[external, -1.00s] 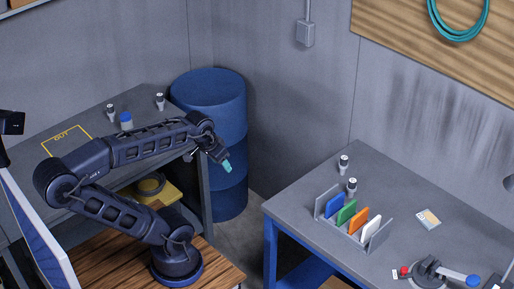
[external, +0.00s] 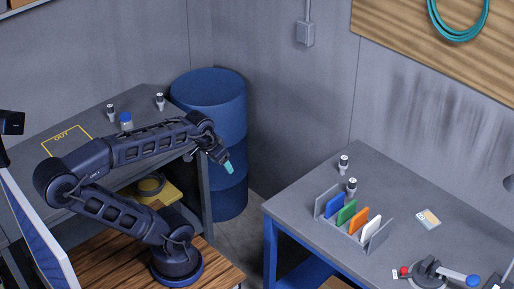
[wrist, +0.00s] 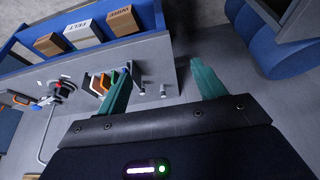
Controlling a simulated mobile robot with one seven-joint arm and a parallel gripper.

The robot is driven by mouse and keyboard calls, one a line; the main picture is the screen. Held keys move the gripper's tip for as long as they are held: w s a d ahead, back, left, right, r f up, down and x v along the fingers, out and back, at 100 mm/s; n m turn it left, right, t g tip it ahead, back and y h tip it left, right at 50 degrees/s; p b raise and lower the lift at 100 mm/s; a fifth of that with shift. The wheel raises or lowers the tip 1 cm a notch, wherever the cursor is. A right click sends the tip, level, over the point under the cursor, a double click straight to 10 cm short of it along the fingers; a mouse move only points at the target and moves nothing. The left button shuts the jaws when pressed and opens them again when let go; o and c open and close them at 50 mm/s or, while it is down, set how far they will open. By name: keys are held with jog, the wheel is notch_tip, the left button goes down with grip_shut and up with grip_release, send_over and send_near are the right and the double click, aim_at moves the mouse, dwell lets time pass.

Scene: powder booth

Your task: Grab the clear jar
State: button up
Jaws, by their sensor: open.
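A small jar with a blue lid (external: 126,121) stands on the left bench, partly hidden behind my forearm; it is the likeliest clear jar, but its body is too small to tell if it is see-through. My gripper (external: 227,166) has teal fingers and hangs over the gap between the benches, to the right of that jar and well apart from it. In the wrist view my gripper (wrist: 161,66) is open with nothing between its fingers. The blue-lidded jar does not show there.
Black-capped vials stand on the left bench (external: 110,112) and right bench (external: 344,164). The right bench also holds a rack (external: 382,236) of coloured cards and a clamp-like device (external: 428,275). A blue barrel (external: 208,88) stands in the corner. A yellow outline marked OUT (external: 66,140) is on the left bench.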

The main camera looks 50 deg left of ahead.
jog(key=shift+o, duration=0.8)
